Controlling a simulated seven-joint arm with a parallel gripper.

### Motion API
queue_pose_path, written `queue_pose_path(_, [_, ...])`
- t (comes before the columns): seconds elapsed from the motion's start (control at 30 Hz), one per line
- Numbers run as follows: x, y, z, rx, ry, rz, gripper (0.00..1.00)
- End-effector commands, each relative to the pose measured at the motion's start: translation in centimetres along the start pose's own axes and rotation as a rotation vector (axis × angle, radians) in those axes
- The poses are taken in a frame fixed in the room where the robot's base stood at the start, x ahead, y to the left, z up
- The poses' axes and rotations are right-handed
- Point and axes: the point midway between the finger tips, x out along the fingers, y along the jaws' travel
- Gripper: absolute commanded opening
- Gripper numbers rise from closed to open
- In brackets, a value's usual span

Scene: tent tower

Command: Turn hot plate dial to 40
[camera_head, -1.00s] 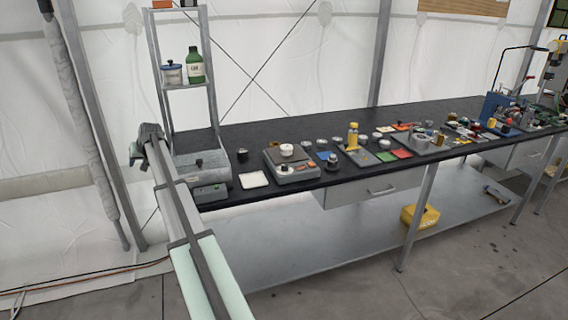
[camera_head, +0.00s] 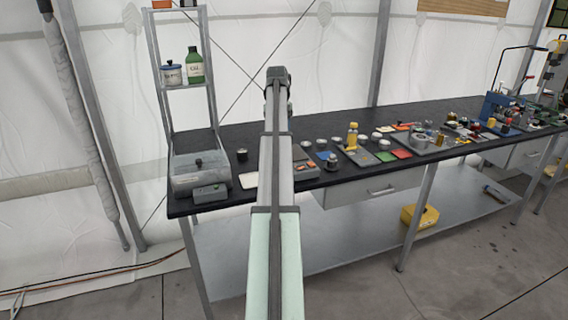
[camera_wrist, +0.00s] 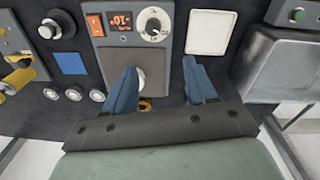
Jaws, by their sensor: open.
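The hot plate (camera_wrist: 172,50) is a grey unit at the top middle of the wrist view. Its dial (camera_wrist: 153,25) is a round black-and-white knob beside a lit orange display (camera_wrist: 120,22), which appears upside down and is hard to read. An orange switch (camera_wrist: 95,25) is on the display's other side. My gripper (camera_wrist: 163,72) is open, its two blue fingers apart, over the hot plate's body and clear of the dial. A pale round thing on the plate is partly hidden by one finger. In the head view my arm covers most of the hot plate (camera_head: 305,169).
A white square pad (camera_wrist: 210,31) lies beside the hot plate, with a grey tank-like unit (camera_wrist: 283,70) beyond it. A blue square (camera_wrist: 70,63), small round dishes and a dark knobbed item (camera_wrist: 56,24) lie on the other side. Several more items crowd the black bench.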

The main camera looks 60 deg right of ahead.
Motion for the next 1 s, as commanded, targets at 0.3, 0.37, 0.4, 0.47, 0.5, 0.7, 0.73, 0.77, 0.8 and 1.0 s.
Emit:
queue_pose_path(0.3, [1.5,1.0,1.3,0.003,-0.025,-0.001,0.56])
queue_pose_path(0.37, [2.4,1.0,1.4,0.003,-0.026,-0.002,0.56])
queue_pose_path(0.4, [3.1,1.0,1.4,0.003,-0.026,-0.002,0.56])
queue_pose_path(0.47, [4.2,1.0,1.4,0.003,-0.025,-0.002,0.56])
queue_pose_path(0.5, [4.8,1.0,1.4,0.003,-0.025,-0.002,0.56])
queue_pose_path(0.7, [8.4,0.9,1.5,0.003,-0.025,-0.002,0.56])
queue_pose_path(0.73, [8.9,1.0,1.5,0.003,-0.025,-0.002,0.56])
queue_pose_path(0.77, [9.4,1.0,1.5,0.003,-0.025,-0.002,0.56])
queue_pose_path(0.8, [10.0,1.0,1.5,0.003,-0.024,-0.002,0.56])
queue_pose_path(1.0, [12.3,1.0,1.5,0.003,-0.023,-0.001,0.56])
